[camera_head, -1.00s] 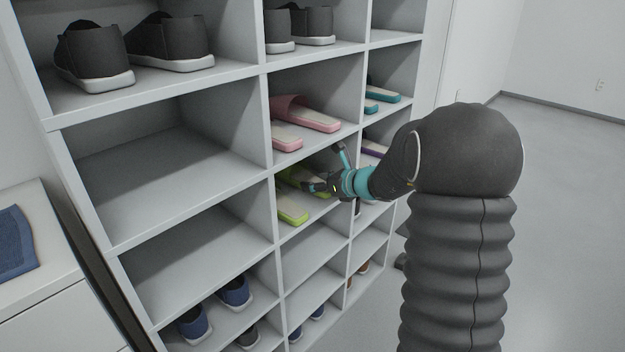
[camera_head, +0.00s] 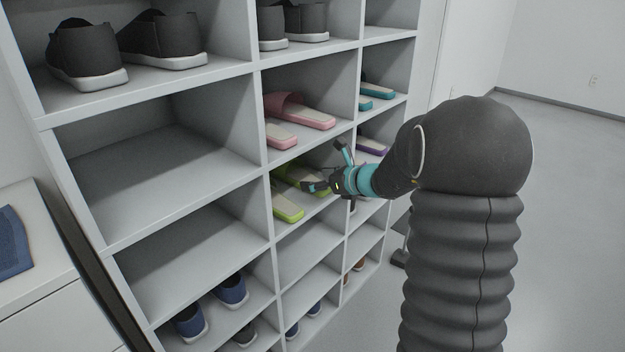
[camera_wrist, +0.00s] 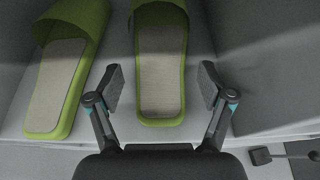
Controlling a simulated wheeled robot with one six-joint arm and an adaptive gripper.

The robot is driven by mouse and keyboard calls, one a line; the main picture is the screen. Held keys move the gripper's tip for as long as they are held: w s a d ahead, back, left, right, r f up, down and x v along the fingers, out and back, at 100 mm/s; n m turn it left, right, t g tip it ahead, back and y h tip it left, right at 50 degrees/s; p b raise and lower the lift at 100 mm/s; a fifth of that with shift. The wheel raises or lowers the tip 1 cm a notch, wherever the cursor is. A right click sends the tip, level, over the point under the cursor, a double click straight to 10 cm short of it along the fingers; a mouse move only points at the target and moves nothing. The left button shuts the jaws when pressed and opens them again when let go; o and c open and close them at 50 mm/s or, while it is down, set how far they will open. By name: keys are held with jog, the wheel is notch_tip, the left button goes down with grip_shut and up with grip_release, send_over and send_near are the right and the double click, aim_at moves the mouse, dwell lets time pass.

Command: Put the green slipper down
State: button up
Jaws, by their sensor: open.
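A pair of green slippers lies side by side on one shelf of the cubby rack. In the wrist view the left green slipper (camera_wrist: 60,85) rests on the shelf at the left, and the right green slipper (camera_wrist: 162,75) lies with its heel toward me. My gripper (camera_wrist: 162,88) is open, with one finger on each side of the right slipper's heel end and a gap on both sides. In the head view my gripper (camera_head: 327,168) is at the front of that compartment and partly hides the slippers; the nearer one (camera_head: 288,207) shows more clearly.
The white cubby rack (camera_head: 150,252) has dividers close around my gripper. Pink slippers (camera_head: 303,111) are in the compartment above, and purple-edged (camera_head: 372,146) and teal ones (camera_head: 376,91) are to the right. Blue shoes (camera_head: 232,289) sit lower left. The left middle compartments are empty.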

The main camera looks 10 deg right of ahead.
jog(key=v, duration=1)
jog(key=s+a+r+n+g+h, duration=0.1)
jog(key=s+a+n+g, duration=0.2)
jog(key=s+a+n, duration=0.45)
jog(key=s+a+r+n+g+h, duration=0.15)
jog(key=s+a+n, duration=0.25)
jog(key=s+n, duration=0.5)
jog(key=s+d+n+h, duration=0.2)
jog(key=s+n, duration=0.4)
jog(key=s, duration=0.2)
jog(key=s+d+f+n+h, duration=0.1)
jog(key=s+n+h, duration=0.2)
jog(key=s+n, duration=0.3)
jog(key=shift+s+d+f+g, duration=0.2)
jog(key=shift+s+d+g, duration=0.2)
jog(key=shift+s, duration=0.5)
jog(key=shift+h, duration=0.25)
